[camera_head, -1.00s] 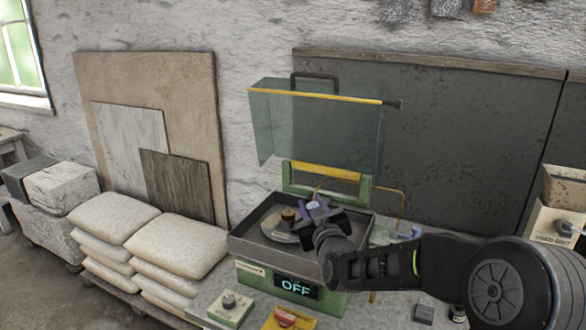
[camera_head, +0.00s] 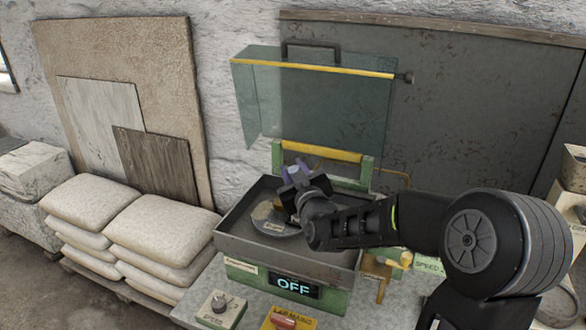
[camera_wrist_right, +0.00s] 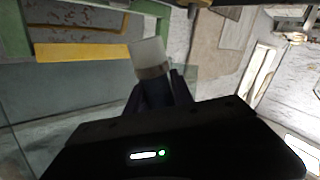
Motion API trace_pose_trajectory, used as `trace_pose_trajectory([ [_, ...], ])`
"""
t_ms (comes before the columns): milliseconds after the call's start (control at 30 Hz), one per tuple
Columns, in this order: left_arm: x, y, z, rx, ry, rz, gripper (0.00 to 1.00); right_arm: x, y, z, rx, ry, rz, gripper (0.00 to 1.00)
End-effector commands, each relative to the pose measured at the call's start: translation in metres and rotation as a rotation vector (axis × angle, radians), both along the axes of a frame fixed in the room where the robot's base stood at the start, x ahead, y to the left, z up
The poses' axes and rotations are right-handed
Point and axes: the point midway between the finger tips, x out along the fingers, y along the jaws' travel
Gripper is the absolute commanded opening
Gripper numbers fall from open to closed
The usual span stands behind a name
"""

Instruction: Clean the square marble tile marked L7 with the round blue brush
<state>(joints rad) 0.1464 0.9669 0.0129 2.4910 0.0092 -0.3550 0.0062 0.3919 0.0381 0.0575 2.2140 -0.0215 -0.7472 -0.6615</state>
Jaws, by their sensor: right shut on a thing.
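My right gripper (camera_head: 297,182) is over the dark metal tray (camera_head: 235,240) of a green machine. In the right wrist view the gripper (camera_wrist_right: 160,85) is shut on a pale cylindrical thing with a grey band (camera_wrist_right: 150,56). I cannot tell whether this is the round blue brush. In the head view, lavender-blue parts show at the gripper's tip. A round disc (camera_head: 268,222) with small labels lies in the tray, partly behind my arm. I cannot make out an L7 mark or a square marble tile. My left gripper is out of view.
A raised clear hood (camera_head: 320,105) with a yellow edge stands behind the tray. The machine's display (camera_head: 293,287) reads OFF. A dial box (camera_head: 219,308) and a yellow box (camera_head: 288,319) stand in front. Sacks (camera_head: 150,230) and leaning slabs (camera_head: 100,122) are at the left.

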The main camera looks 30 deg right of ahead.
Motion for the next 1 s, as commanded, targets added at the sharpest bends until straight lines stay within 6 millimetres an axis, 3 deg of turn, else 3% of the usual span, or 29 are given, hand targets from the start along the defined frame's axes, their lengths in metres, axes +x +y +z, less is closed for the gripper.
trace_pose_trajectory([
  [400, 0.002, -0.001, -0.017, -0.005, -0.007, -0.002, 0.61, 0.000, 0.000, -0.038, 0.000, 0.001, -0.001, 0.00],
  [1000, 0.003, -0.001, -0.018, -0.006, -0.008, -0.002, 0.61, 0.000, 0.000, -0.042, 0.000, -0.001, 0.000, 0.00],
])
